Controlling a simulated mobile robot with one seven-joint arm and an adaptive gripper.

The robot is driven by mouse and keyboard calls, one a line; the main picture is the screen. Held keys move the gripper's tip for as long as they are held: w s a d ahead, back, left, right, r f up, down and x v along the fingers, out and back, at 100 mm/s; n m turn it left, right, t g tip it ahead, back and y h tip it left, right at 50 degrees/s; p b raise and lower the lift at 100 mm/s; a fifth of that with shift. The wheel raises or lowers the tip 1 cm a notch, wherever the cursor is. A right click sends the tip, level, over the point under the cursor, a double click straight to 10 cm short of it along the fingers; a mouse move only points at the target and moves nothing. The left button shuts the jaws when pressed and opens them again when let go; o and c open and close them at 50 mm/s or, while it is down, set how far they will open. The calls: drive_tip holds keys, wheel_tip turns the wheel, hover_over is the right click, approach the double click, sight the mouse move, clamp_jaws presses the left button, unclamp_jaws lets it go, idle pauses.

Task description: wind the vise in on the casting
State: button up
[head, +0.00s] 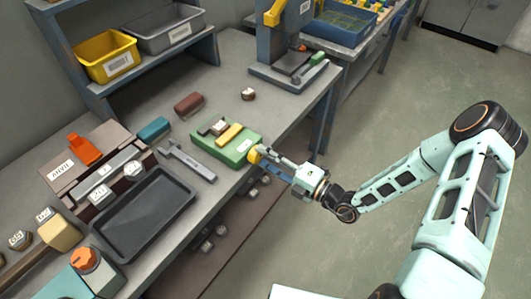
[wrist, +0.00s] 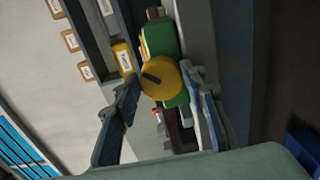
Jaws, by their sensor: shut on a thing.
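The green vise (head: 240,151) sits on the workbench near its front edge, with a yellow bar (head: 230,133) across its top. A small brown and white piece, probably the casting (head: 206,128), lies on the vise beside the bar; its contact with the jaws is too small to tell. The vise's round yellow knob (head: 254,156) faces the aisle. My gripper (head: 262,155) is at this knob, shut on it. In the wrist view the knob (wrist: 161,86) with a dark mark lies between my fingers (wrist: 163,84), with the green vise body (wrist: 158,38) behind it.
A grey wrench-like tool (head: 187,159) and a black tray (head: 146,215) lie left of the vise. A brown block (head: 188,103) and a small round part (head: 248,94) lie behind it. A press (head: 285,65) stands at the back right. The aisle floor is clear.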

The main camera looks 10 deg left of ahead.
drive_tip(key=m+p, duration=0.1)
drive_tip(key=m, duration=0.2)
drive_tip(key=shift+m, duration=0.3)
drive_tip(key=shift+s+f+m+p, duration=0.15)
drive_tip(key=shift+m+p, duration=0.45)
drive_tip(key=shift+m, duration=1.2)
drive_tip(key=o, duration=1.2)
drive_tip(key=shift+c, duration=0.2)
drive_tip(key=v, duration=1.2)
